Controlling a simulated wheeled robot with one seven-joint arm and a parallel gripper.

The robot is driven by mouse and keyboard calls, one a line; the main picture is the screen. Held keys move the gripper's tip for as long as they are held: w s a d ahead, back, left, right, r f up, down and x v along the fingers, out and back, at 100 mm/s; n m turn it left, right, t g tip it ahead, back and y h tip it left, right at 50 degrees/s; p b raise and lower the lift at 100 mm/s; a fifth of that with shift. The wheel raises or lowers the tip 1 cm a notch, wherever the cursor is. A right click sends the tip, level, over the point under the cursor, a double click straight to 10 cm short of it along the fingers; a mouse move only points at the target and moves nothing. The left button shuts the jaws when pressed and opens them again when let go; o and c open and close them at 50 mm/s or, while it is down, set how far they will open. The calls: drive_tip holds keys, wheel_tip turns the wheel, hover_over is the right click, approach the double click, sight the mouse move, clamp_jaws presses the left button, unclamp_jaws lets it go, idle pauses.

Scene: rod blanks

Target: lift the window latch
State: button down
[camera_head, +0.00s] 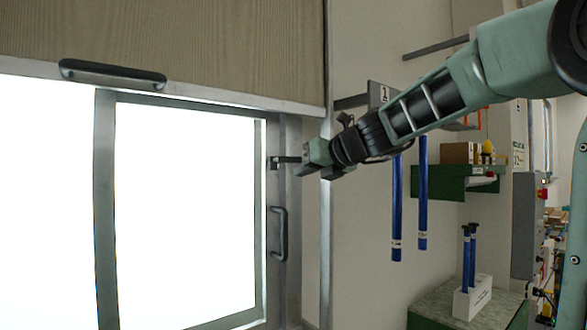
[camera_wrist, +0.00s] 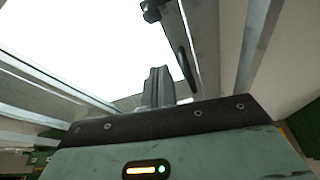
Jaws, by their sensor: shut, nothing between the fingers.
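The window (camera_head: 185,215) is a bright pane in a grey frame, at the left of the head view. Its latch (camera_head: 280,160) is a small dark piece on the right side of the frame. It shows at the top of the wrist view (camera_wrist: 153,11). Contact is not visible.
A dark vertical handle (camera_head: 278,233) sits on the frame below the latch. A wooden shutter (camera_head: 170,40) with a black bar handle (camera_head: 112,73) covers the window's top. Blue rods (camera_head: 397,210) hang on the wall at right, near a green shelf (camera_head: 455,181).

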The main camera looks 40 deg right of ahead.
drive_tip(key=w+p, duration=0.3)
drive_tip(key=w, duration=0.5)
drive_tip(key=shift+w+r+p, duration=0.4)
drive_tip(key=shift+a+r, duration=0.1)
drive_tip(key=shift+a, duration=0.05)
